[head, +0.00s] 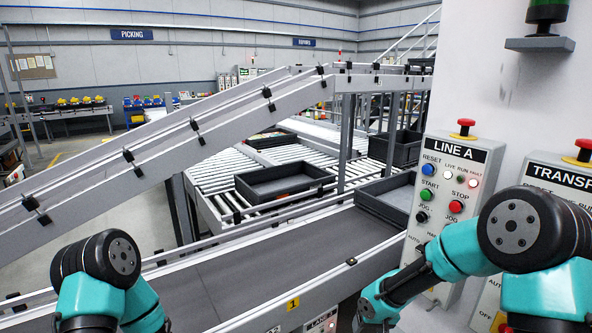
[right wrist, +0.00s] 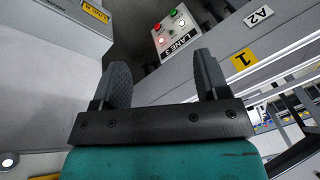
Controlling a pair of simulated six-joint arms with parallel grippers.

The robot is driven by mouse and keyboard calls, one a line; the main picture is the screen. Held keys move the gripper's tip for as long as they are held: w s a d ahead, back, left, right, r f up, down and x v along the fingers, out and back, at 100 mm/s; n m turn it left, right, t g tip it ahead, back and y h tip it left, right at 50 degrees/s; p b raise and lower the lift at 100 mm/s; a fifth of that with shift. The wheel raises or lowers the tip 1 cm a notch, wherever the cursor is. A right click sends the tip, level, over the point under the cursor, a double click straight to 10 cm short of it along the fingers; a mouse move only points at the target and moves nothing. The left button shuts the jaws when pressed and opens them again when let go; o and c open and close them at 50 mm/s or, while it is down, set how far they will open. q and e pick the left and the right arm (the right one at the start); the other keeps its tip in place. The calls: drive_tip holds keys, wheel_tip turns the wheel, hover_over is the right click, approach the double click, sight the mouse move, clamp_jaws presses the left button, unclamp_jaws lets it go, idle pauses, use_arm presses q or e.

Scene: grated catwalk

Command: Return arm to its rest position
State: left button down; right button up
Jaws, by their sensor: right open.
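My right arm (head: 455,252) comes in from the right of the head view and bends down and left, in front of the lower part of the LINE A box (head: 428,222). Its gripper (head: 354,318) is at the bottom edge there, partly cut off. In the right wrist view the right gripper (right wrist: 163,72) has its two dark fingers apart, with nothing between them. Beyond the fingers is a small LANE 3 button box (right wrist: 176,28), apart from them. My left arm (head: 110,275) is at the lower left of the head view; its gripper is out of frame.
A dark conveyor belt (head: 265,252) runs across the middle, with a grey tray (head: 388,196) at its far end. Another tray (head: 243,186) lies on rollers behind. The TRANSFER box (head: 572,170) is on the right, partly behind my arm. A sloping rail (head: 160,145) crosses the left.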

drive_tip(key=s+d+f+m+g+y, duration=0.1)
drive_tip(key=s+f+m, duration=0.1)
drive_tip(key=s+f, duration=1.6)
drive_tip(key=s, duration=0.3)
drive_tip(key=shift+s+d+f, duration=0.15)
drive_tip(key=shift+s+d, duration=0.2)
drive_tip(key=shift+d, duration=0.05)
idle(0.5)
